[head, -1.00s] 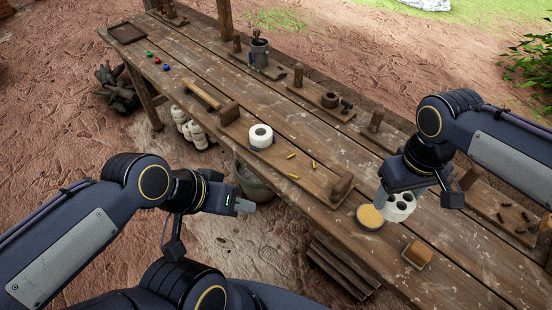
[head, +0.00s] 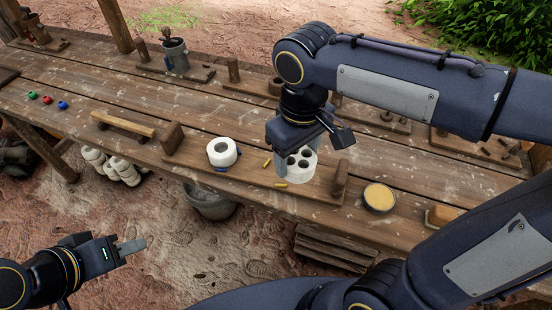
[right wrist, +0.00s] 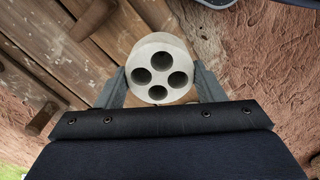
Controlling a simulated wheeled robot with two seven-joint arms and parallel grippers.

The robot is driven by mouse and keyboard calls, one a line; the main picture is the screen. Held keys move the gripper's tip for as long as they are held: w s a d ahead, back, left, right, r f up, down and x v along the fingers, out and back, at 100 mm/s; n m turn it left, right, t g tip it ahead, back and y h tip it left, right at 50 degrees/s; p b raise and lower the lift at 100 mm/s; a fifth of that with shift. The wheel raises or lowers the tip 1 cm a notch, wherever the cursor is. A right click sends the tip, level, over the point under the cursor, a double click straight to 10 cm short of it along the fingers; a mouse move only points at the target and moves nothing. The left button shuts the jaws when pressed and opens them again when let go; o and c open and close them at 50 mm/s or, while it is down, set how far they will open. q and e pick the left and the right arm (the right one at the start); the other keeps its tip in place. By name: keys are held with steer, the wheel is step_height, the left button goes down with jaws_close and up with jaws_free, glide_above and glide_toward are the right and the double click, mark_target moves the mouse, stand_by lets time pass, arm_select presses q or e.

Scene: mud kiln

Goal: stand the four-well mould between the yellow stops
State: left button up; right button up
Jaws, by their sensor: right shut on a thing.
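The four-well mould (head: 299,169) is a white cylinder with several round holes in its top. My right gripper (head: 296,157) is shut on it; the right wrist view shows the mould (right wrist: 160,52) between the two fingers. It is over the right part of the long board (head: 240,181); I cannot tell whether it touches the board. Two yellow stops (head: 280,184) show just left of the mould, and another seen earlier is hidden. My left gripper (head: 132,246) is empty in front of the bench; its jaw opening cannot be made out.
A white one-hole mould (head: 222,152) stands by blue stops (head: 236,162) on the same board. Wooden blocks (head: 172,138) and (head: 340,178) rise at the board's ends. A round tin of yellow material (head: 379,197) is right of it. A bucket (head: 210,203) is below.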

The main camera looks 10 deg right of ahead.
steer(key=w+f, duration=0.4)
steer(key=w+a+f, duration=0.1)
steer(key=w+f, duration=0.1)
steer(key=shift+w+a+f+b, duration=0.1)
steer(key=shift+w+f+b, duration=0.1)
steer(key=shift+b, duration=0.15)
steer(key=shift+w+f, duration=0.15)
steer(key=shift+f, duration=0.75)
steer(key=shift+w+f, duration=0.1)
steer(key=shift+f, duration=0.75)
steer(key=shift+b, duration=0.3)
steer(key=shift+f, duration=0.15)
steer(key=o, duration=1.1)
